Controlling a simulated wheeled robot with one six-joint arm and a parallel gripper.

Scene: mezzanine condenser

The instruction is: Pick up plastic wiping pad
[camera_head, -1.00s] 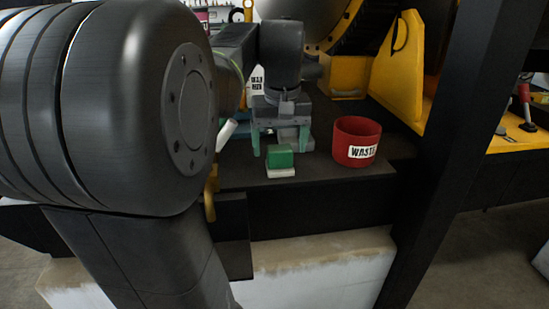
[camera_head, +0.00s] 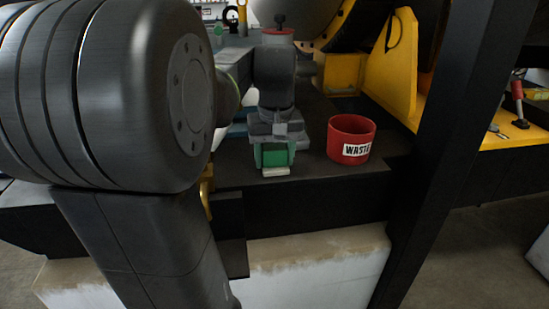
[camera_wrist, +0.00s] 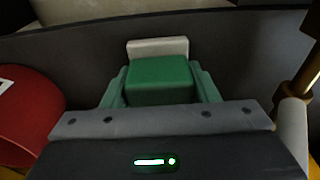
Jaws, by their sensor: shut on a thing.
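The wiping pad (camera_head: 275,157) is a green block with a pale layer at its front. It stands near the front edge of the dark worktop. My gripper (camera_head: 274,158) is right over it, with its pale green fingers on both sides. In the wrist view the green pad (camera_wrist: 160,82) sits between the two fingers of the gripper (camera_wrist: 160,90), which is shut on it. The pale layer shows beyond the green part. I cannot tell whether the pad is clear of the worktop.
A red waste bin (camera_head: 351,139) stands just right of the gripper and also shows at the left in the wrist view (camera_wrist: 36,115). A dark post (camera_head: 440,160) rises farther right. A yellow bracket (camera_head: 392,75) stands behind. The dark worktop (camera_head: 312,175) ends close in front.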

